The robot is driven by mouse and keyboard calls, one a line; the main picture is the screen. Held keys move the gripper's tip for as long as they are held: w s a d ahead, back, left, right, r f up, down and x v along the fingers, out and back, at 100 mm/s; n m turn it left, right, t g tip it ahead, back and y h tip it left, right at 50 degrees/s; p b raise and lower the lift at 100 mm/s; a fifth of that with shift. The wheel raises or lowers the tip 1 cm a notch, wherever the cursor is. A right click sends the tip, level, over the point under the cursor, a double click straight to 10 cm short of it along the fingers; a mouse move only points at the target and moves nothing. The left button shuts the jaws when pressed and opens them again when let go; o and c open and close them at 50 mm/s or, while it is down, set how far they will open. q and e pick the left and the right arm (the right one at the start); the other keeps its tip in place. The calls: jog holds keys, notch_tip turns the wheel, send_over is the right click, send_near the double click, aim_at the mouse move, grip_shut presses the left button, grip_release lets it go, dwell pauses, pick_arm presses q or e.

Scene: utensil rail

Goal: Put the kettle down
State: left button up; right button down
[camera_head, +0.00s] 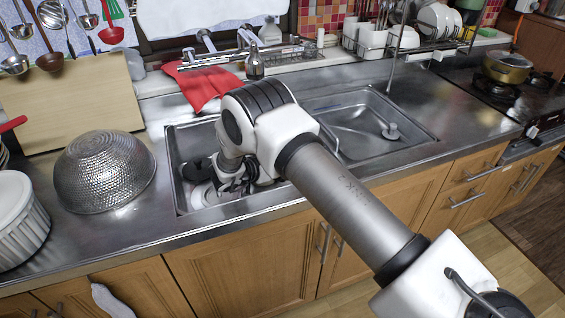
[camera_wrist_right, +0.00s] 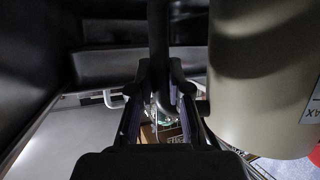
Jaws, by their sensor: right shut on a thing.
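The kettle (camera_head: 204,194) shows only in part in the left sink basin, as a pale rounded shape under my arm. My right gripper (camera_head: 236,184) is down at this basin, with its arm reaching in from the lower right. In the right wrist view, the gripper (camera_wrist_right: 158,105) is shut on a dark upright bar (camera_wrist_right: 158,40), which looks like the kettle's handle. A large beige rounded body with a label stands close on the right there. I cannot tell whether the kettle's base touches the basin floor. My left gripper is not in view.
The sink (camera_head: 175,165) has a second, mostly empty basin (camera_head: 365,125) on the right. A hammered metal bowl (camera_head: 104,172) stands on the counter to the left. A red cloth (camera_head: 203,84) and a faucet (camera_head: 207,60) are behind the sink. Clear counter lies right of it.

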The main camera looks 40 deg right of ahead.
jog(key=shift+r, duration=0.1)
jog(key=c, duration=1.1)
grip_release()
jog(key=shift+s, duration=0.1)
jog(key=b+v, duration=0.1)
jog(key=v, duration=1.1)
